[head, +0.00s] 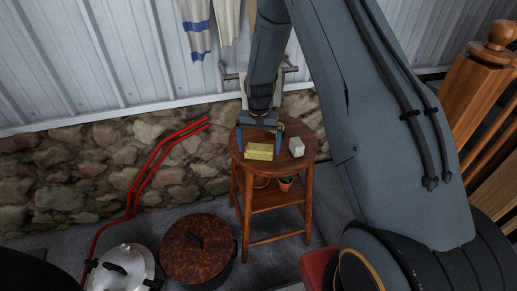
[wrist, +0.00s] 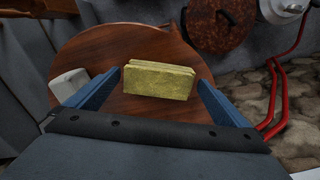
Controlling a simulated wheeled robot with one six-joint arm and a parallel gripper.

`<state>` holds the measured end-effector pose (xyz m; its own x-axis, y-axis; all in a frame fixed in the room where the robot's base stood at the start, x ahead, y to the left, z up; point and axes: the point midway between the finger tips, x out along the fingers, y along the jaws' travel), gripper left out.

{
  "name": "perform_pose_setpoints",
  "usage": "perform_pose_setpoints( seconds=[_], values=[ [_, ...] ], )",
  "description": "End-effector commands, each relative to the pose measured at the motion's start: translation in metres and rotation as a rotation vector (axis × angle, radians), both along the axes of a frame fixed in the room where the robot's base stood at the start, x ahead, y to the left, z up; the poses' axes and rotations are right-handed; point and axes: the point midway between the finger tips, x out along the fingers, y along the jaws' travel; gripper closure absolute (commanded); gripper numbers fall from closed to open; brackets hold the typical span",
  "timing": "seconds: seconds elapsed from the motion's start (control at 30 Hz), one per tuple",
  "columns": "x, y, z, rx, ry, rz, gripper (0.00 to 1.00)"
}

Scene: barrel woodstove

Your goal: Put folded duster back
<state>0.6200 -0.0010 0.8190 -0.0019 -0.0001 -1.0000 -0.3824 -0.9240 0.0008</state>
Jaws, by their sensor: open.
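The folded duster (head: 259,152) is a yellow, layered block lying on the round wooden top of a stool (head: 239,165). In the wrist view the duster (wrist: 160,80) lies between and just beyond the blue fingertips of my gripper (wrist: 157,88), with a gap on each side. My gripper (head: 260,140) also shows in the head view, above the stool top at the duster. It is open and empty. Whether the fingertips touch the stool top cannot be told.
A pale grey block (head: 297,147) stands on the stool, right of the duster. A small potted plant (head: 285,183) sits on the shelf below. A rusty round lid (head: 195,245), a silver lidded pot (head: 121,268) and red tubing (head: 140,190) are at left. A stone wall (head: 60,175) runs behind.

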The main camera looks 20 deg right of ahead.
Motion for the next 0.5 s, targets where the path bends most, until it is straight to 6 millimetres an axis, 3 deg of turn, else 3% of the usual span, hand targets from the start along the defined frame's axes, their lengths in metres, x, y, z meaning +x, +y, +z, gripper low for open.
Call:
perform_pose_setpoints(
  seconds=[0.5],
  values=[
    [0.001, 0.000, 0.090, 0.000, -0.003, 0.000, 0.00]
  ],
)
